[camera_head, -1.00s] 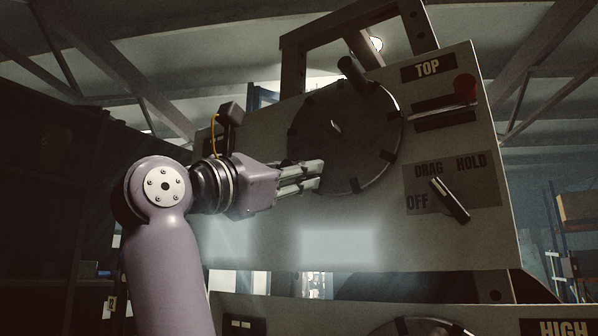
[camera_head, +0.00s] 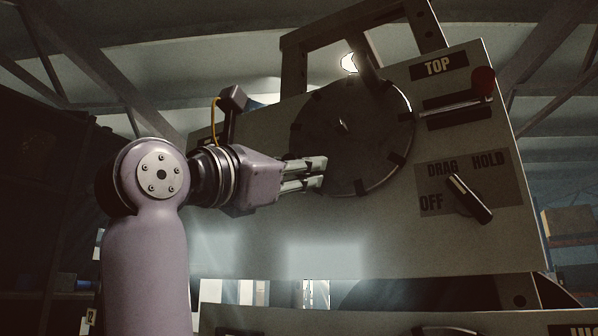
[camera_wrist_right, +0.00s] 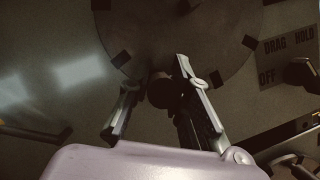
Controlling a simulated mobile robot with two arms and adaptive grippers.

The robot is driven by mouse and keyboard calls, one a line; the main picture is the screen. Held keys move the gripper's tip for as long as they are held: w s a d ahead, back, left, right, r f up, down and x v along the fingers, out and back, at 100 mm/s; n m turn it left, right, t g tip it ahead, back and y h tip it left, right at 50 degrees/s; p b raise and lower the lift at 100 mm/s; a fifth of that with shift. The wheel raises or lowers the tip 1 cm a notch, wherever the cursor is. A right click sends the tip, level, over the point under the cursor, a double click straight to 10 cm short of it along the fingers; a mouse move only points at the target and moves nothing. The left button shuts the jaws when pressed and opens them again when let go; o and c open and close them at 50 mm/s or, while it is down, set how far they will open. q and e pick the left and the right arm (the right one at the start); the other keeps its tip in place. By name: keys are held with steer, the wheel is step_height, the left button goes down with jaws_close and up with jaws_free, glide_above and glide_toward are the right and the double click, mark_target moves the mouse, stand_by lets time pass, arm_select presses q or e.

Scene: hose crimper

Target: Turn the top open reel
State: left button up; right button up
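The top open reel (camera_head: 365,125) is a dark disc with tabs around its rim and a small hub, mounted on the sloping grey panel. A dark bar-like shape (camera_head: 367,72) overlaps its upper edge; I cannot tell handle from frame there. My right gripper (camera_head: 324,174) is at the reel's lower left, fingers apart. In the right wrist view the gripper (camera_wrist_right: 153,82) is open, with the reel (camera_wrist_right: 205,35) beyond it. A dark rounded shape (camera_wrist_right: 160,90) shows between the fingers; whether it is touched cannot be told. My left gripper is not in view.
The panel (camera_head: 290,235) carries a TOP label (camera_head: 438,65), a red-knobbed lever (camera_head: 483,82) and a DRAG/HOLD/OFF selector (camera_head: 470,198) right of the reel. A frame (camera_head: 297,60) rises behind. Another reel's edge (camera_head: 445,329) shows below.

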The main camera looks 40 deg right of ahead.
steer(key=shift+o, duration=2.1)
steer(key=shift+s, duration=0.15)
steer(key=shift+a, duration=0.1)
steer(key=shift+a+f, duration=0.2)
steer(key=shift+a, duration=0.1)
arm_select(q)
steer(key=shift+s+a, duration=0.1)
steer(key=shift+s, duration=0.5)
arm_select(e)
steer(key=v, duration=1.1)
steer(key=shift+a, duration=0.15)
